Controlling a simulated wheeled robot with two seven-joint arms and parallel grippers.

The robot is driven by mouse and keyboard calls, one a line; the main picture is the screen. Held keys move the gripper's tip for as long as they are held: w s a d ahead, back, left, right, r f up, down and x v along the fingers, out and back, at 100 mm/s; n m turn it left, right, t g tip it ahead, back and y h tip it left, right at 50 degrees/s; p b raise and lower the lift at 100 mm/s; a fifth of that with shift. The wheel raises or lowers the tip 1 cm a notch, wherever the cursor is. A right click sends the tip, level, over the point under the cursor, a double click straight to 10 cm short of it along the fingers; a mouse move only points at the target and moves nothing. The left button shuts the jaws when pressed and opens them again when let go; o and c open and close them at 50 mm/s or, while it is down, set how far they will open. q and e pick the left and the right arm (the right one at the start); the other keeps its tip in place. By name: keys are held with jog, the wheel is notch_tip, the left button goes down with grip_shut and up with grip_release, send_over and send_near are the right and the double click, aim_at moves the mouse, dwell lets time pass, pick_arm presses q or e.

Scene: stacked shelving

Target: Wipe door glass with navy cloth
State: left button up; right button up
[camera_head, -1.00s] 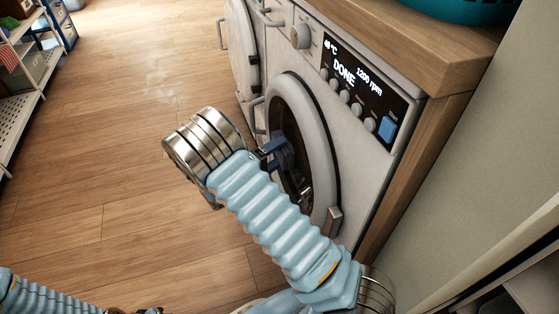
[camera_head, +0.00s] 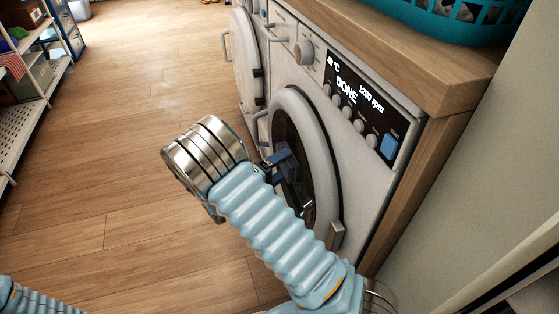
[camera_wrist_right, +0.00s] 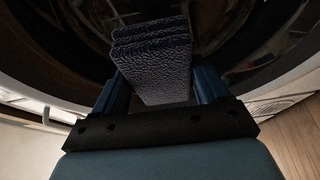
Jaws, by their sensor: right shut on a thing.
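The washer door (camera_head: 336,180) is closed, a pale round ring around dark door glass (camera_head: 288,130). My right gripper (camera_head: 277,160) is in front of the glass, partly hidden by my own wrist. In the right wrist view, my right gripper (camera_wrist_right: 162,88) is shut on the folded, textured navy cloth (camera_wrist_right: 152,50), which sticks out between the two blue fingers toward the dark glass (camera_wrist_right: 238,40). I cannot tell for sure whether the cloth touches the glass. My left arm shows only at the lower left edge; its gripper is out of view.
The washer panel (camera_head: 365,100) reads DONE. A wooden counter (camera_head: 420,70) above it carries a teal basket (camera_head: 440,22). A shelf (camera_head: 20,120) stands at the left. The wooden floor (camera_head: 120,130) between is clear.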

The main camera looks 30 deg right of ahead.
aim_at(287, 177)
jog(key=shift+s+a, duration=0.2)
jog(key=shift+s, duration=0.8)
jog(key=shift+s+a, duration=0.15)
jog(key=shift+s, duration=0.9)
jog(key=shift+w+d+b, duration=0.15)
jog(key=shift+w+b, duration=0.15)
jog(key=shift+w, duration=0.65)
jog(key=shift+w+d+b, duration=0.15)
jog(key=shift+w+b, duration=0.1)
jog(key=shift+w, duration=0.7)
jog(key=shift+w+d+f+b, duration=0.1)
jog(key=shift+w+d+b, duration=0.1)
jog(key=shift+w, duration=0.35)
jog(key=shift+w+d+b, duration=0.15)
jog(key=shift+w, duration=0.35)
jog(key=shift+w+d, duration=0.2)
jog(key=shift+w, duration=0.45)
jog(key=w+a+b, duration=0.1)
jog(key=a, duration=0.5)
jog(key=shift+w, duration=0.2)
